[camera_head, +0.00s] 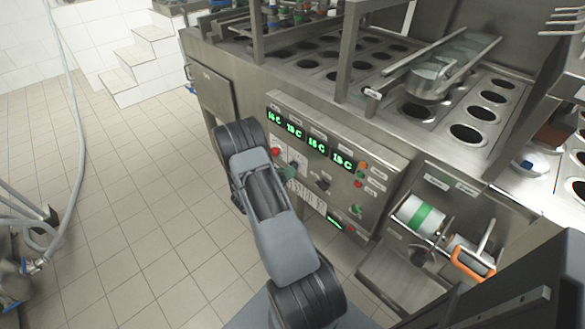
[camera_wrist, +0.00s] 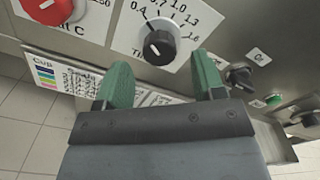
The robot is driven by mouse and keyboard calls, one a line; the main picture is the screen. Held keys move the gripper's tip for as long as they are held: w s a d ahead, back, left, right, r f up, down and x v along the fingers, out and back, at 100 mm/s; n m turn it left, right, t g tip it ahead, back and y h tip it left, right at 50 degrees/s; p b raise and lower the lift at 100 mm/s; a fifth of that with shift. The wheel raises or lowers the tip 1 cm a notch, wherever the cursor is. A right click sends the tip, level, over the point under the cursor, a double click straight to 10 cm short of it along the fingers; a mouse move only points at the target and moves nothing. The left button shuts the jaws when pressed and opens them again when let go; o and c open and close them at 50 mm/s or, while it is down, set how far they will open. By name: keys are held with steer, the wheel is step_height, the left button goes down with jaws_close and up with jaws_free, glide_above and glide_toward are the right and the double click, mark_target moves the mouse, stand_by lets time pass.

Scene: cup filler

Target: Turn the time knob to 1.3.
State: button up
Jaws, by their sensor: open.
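The time knob (camera_wrist: 159,47) is a round black knob with a pale mark, on a white dial (camera_wrist: 183,22) in the upper middle of the wrist view. Figures from 0.4 to 1.6 run around it, with 1.3 at its upper right. I cannot surely read which figure the mark points to. My gripper (camera_wrist: 160,61) is open, its two green fingers apart on either side below the knob, which is not gripped. In the head view my gripper (camera_head: 289,172) is at the control panel, mostly behind my arm, and the time knob is hidden or too small to tell.
A red knob (camera_wrist: 48,8) is left of the time dial, and a black switch (camera_wrist: 240,76) is to its right. A colour-striped cup label (camera_wrist: 57,75) lies below. The steel panel (camera_head: 385,168) carries green displays (camera_head: 317,147).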

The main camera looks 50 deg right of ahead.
steer(key=shift+s+d, duration=0.15)
steer(key=shift+d, duration=1.75)
steer(key=shift+c, duration=0.4)
steer(key=c, duration=0.8)
steer(key=shift+c, duration=0.2)
